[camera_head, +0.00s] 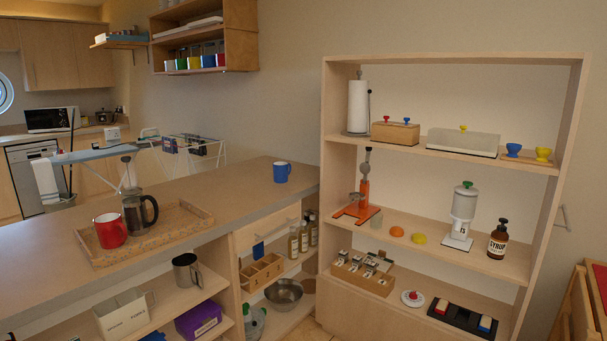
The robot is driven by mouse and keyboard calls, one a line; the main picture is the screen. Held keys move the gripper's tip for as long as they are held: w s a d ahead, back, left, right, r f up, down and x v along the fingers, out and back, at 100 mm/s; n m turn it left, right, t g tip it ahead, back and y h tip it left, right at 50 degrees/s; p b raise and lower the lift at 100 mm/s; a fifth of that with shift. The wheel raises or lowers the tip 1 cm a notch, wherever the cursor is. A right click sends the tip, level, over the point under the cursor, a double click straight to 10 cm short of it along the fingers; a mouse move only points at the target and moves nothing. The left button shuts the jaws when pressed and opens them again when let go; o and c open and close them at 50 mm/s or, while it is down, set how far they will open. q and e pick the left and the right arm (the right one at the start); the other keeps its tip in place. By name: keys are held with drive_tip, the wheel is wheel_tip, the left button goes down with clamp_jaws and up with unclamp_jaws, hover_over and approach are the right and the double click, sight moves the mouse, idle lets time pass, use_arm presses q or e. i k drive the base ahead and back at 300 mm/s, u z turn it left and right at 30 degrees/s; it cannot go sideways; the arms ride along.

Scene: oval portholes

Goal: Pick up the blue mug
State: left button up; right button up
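The blue mug (281,172) stands upright on the grey countertop (225,193), near its far right end by the wall. It looks small and some way off, and nothing touches it. Neither of my grippers shows in the head view.
A cork tray (184,228) with a red mug (110,231) and a French press (139,209) sits on the counter at left. An open shelf unit (327,190) with several kitchen items stands to the right. The counter around the blue mug is clear.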

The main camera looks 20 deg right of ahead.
sight(281, 172)
drive_tip(key=z, duration=0.85)
drive_tip(key=i, duration=2.85)
drive_tip(key=u, duration=1)
